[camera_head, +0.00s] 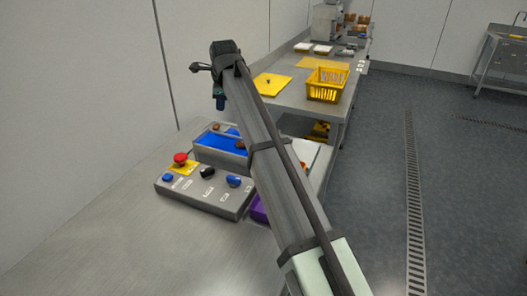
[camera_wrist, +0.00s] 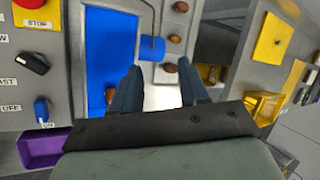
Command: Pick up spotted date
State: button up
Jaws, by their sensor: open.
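Several brown dates show in the wrist view: one on the blue belt (camera_wrist: 110,95), and others on the pale strip right of it, at the top (camera_wrist: 181,7), middle (camera_wrist: 178,38) and lower down (camera_wrist: 170,68). They are too small to tell which is spotted. My gripper (camera_wrist: 159,68) is open, its two dark blue fingers apart with no date held. The lower strip date appears between the fingertips in the picture; the height gap is unclear. In the head view my gripper (camera_head: 220,101) hangs above the machine, and a date (camera_head: 240,144) shows on the belt (camera_head: 218,141).
A control panel (camera_head: 203,190) with a red stop button (camera_head: 180,158) and knobs stands left of the belt. A purple bin (camera_wrist: 41,148) lies below the panel. A table behind holds a yellow basket (camera_head: 327,84). The steel surface at front left is clear.

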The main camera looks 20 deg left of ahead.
jog(key=s+d+f+m+g+h, duration=0.1)
jog(key=d+m, duration=0.1)
jog(key=d, duration=0.3)
jog(key=d+f+m+g+h, duration=0.2)
jog(key=d, duration=0.3)
jog(key=s+d+f+m+g+h, duration=0.1)
jog(key=d+f+m+h, duration=0.1)
jog(key=d, duration=0.3)
jog(key=shift+s+d+f+m, duration=0.1)
jog(key=shift+s+f+m, duration=0.2)
jog(key=shift+m, duration=0.2)
jog(key=shift+s+d+f, duration=0.15)
jog(key=shift+d+f, duration=0.1)
jog(key=shift+f, duration=0.3)
jog(key=shift+d+f, duration=0.2)
jog(key=shift+f, duration=1.4)
jog(key=shift+d+f, duration=0.15)
jog(key=shift+f, duration=1.4)
jog(key=shift+c, duration=0.2)
jog(key=c, duration=0.4)
